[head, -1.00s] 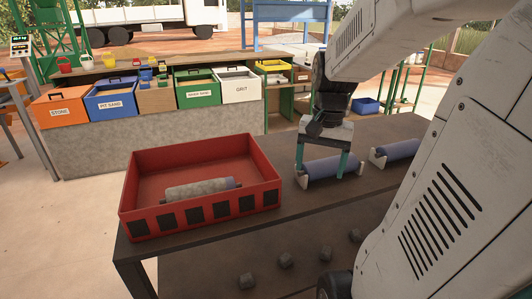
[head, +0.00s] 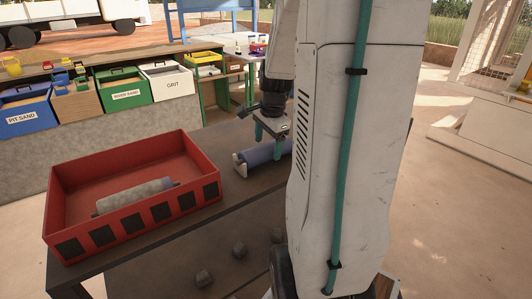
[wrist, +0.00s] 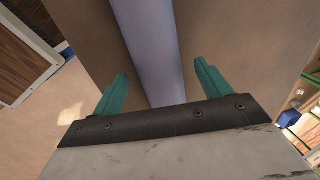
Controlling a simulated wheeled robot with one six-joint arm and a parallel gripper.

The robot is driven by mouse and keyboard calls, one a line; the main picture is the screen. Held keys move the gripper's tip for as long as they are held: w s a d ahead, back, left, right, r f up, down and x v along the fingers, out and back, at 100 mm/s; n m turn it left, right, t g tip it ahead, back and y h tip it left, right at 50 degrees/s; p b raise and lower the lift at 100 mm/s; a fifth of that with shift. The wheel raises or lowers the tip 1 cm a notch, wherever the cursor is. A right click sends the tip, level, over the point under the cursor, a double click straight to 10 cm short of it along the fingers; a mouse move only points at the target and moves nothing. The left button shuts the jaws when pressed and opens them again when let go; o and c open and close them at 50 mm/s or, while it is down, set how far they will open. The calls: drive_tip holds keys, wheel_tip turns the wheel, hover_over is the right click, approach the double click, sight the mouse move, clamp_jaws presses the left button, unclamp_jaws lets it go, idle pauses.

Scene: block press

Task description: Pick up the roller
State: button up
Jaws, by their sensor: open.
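A lavender-blue roller (head: 259,155) lies on a low stand with pale end brackets on the dark table, right of the red tray. In the wrist view the roller (wrist: 148,45) runs lengthwise between the two teal fingers. My gripper (head: 268,140) is open at the roller, with a finger on each side of it in the wrist view (wrist: 158,82). I cannot tell whether the fingers touch it. A second roller (head: 137,195), grey and speckled, lies inside the red tray (head: 139,219).
The dark table (head: 215,207) carries the tray and the stand. Several dark stones (head: 203,278) lie on a lower surface in front. Labelled bins (head: 124,92) stand on a counter behind. My arm hides the table's right part.

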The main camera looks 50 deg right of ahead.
drive_tip(key=shift+w+f, duration=0.2)
drive_tip(key=shift+f, duration=1.05)
drive_tip(key=shift+d+r, duration=0.1)
drive_tip(key=c, duration=1.5)
